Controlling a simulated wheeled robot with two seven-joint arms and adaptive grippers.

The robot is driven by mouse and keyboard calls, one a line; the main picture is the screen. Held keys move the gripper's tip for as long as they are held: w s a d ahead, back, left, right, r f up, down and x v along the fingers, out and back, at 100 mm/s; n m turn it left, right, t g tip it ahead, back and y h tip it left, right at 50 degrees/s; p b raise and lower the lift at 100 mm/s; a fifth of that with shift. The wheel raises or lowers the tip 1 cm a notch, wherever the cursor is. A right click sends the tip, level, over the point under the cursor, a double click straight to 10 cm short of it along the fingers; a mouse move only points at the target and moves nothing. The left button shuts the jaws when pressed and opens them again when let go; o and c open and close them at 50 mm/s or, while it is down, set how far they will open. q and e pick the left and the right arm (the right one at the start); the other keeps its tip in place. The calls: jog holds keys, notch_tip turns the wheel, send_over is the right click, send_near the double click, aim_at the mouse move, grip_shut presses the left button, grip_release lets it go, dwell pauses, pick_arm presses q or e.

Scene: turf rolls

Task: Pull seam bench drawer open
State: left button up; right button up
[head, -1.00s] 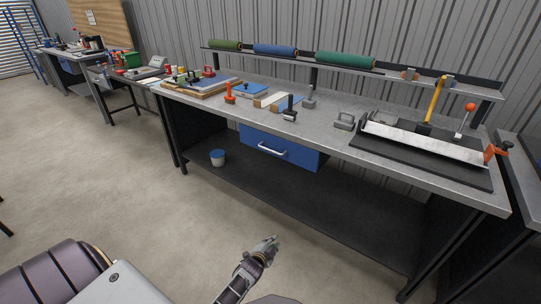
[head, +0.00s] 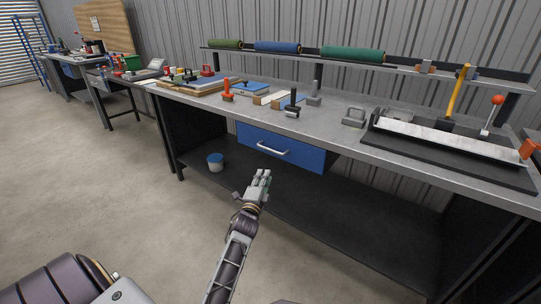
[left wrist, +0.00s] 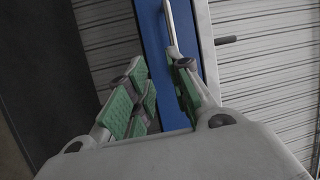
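The seam bench (head: 345,140) stands ahead with a blue drawer (head: 305,156) under its top. The drawer front looks flush with the bench, so it appears shut. Its pale bar handle (head: 272,149) is on the front face. My left gripper (head: 263,174) is below and in front of the handle, apart from it in the head view. In the left wrist view the green-padded fingers (left wrist: 161,72) are spread with nothing between them. The drawer front (left wrist: 154,38) and handle (left wrist: 170,22) show beyond the fingertips. My right gripper is out of view.
Several tools stand on the bench top. A black mat (head: 450,155) is at the right. The floor in front is clear.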

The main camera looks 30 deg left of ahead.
aim_at(270, 150)
pick_arm(q)
jog(key=shift+a+r, duration=0.25)
jog(key=shift+r, duration=0.25)
jog(key=shift+a+r, duration=0.25)
jog(key=shift+r, duration=0.25)
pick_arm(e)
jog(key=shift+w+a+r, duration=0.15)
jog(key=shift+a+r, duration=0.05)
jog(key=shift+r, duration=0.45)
pick_arm(q)
jog(key=shift+w, duration=0.15)
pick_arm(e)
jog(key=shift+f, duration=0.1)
pick_arm(q)
jog(key=b+x, duration=0.2)
jog(key=x, duration=0.4)
jog(key=b+x, duration=0.2)
jog(key=x, duration=0.4)
jog(key=shift+w+a+r, duration=0.25)
jog(key=shift+w+r, duration=0.05)
jog(key=shift+w, duration=0.05)
jog(key=shift+w+a+r, duration=0.1)
jog(key=shift+w, duration=0.2)
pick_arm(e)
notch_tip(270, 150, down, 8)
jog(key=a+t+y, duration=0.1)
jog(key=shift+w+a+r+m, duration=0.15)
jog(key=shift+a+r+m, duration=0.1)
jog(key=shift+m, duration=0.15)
